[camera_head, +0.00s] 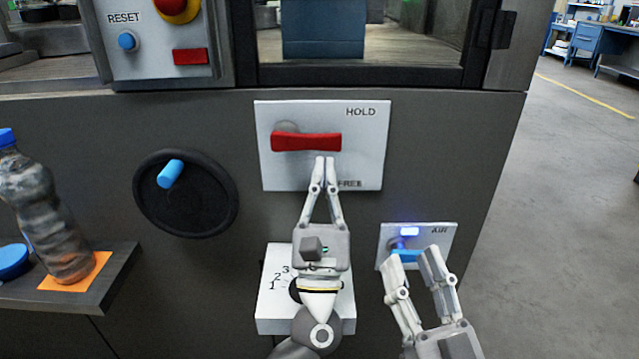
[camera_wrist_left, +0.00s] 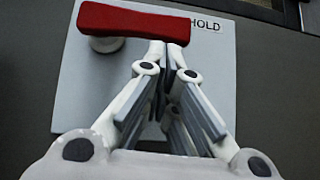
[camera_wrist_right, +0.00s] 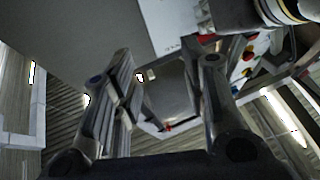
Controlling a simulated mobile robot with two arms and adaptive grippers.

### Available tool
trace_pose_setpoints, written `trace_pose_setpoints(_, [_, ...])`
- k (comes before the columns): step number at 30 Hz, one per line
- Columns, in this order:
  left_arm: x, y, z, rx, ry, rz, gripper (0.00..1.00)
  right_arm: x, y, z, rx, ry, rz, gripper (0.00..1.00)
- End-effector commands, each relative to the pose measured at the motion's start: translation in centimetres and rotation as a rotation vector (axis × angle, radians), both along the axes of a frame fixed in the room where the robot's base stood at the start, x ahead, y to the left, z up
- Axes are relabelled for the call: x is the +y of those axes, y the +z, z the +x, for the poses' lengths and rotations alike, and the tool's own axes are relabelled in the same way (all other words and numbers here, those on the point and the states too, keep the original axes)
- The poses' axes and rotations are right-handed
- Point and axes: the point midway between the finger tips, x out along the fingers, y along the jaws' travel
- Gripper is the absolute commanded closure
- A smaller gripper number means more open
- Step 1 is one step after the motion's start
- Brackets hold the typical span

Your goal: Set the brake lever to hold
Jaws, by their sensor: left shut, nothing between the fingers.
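The red brake lever (camera_head: 306,142) lies roughly level on a pale plate (camera_head: 278,176) with HOLD printed at the top right and FREE at the bottom right. The lever's pivot is at its left end. My left gripper (camera_head: 325,160) is shut and empty, its fingertips just under the lever's right part. In the left wrist view the fingertips (camera_wrist_left: 168,44) meet the lower edge of the lever (camera_wrist_left: 135,22) near its free end; they look to be touching it. My right gripper (camera_head: 416,254) is open in front of the AIR plate, with nothing seen between its fingers.
The AIR plate (camera_head: 446,234) with a blue handle is at the lower right. A black handwheel (camera_head: 205,205) with a blue knob is left of the lever plate. A numbered dial box (camera_head: 275,310) sits below. A bottle (camera_head: 50,225) stands on a shelf at the left.

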Motion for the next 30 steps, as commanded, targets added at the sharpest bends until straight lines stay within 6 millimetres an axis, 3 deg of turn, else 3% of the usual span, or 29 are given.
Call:
trace_pose_setpoints(10, [-0.3, 0.4, 0.0, 0.0, 0.001, 0.001, 1.0, 0.0, 1.3, -0.8, -0.08, 0.004, 0.023, 0.6])
trace_pose_setpoints(30, [-0.4, 0.2, 0.0, 0.0, 0.001, 0.001, 1.0, -0.1, 1.5, -1.1, -0.106, 0.005, 0.03, 0.6])
